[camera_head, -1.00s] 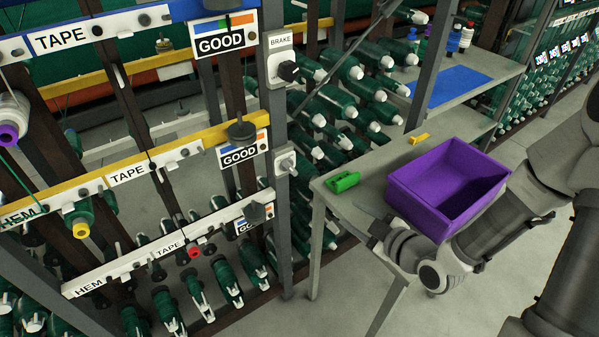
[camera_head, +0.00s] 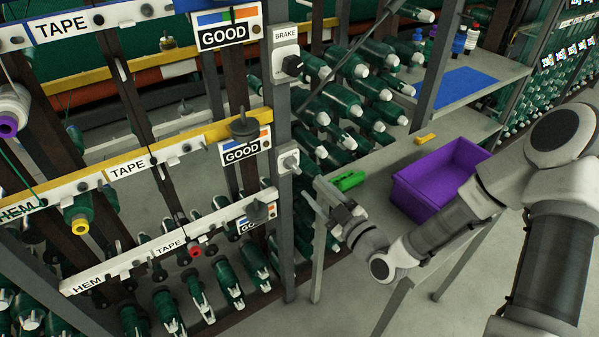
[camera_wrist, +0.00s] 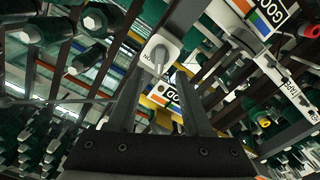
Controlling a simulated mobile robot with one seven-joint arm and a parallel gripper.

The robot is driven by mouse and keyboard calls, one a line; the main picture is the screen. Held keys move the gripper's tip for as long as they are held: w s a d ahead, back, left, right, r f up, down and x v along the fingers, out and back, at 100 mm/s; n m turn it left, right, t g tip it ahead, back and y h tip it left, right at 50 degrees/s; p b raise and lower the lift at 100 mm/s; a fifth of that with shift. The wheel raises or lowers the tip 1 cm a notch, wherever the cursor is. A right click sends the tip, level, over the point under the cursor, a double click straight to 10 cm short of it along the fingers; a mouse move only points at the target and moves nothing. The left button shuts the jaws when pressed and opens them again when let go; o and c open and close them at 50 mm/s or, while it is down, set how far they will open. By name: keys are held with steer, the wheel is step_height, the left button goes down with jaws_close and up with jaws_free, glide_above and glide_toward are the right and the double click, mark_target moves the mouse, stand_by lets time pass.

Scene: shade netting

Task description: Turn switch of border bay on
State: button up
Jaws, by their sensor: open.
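A grey switch box with a pale lever (camera_head: 289,160) is on the grey post in the head view. In the wrist view what looks like this switch (camera_wrist: 160,54) lies ahead of the fingertips, its lever between them in the picture. My gripper (camera_head: 322,193) is open and empty, below and right of that box, apart from it. Its two fingers also show in the wrist view (camera_wrist: 157,82). Higher on the post is a switch with a black knob (camera_head: 292,66), under a BRAKE label. I see no label reading border.
A table with a purple bin (camera_head: 420,197), a green object (camera_head: 348,180) and a yellow piece (camera_head: 425,138) stands right of the post. Racks of green spools surround the post. Rails with TAPE, HEM and GOOD labels lie left.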

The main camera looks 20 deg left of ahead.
mark_target(298, 171)
steer(key=x, duration=0.8)
steer(key=shift+c, duration=0.2)
jaws_close()
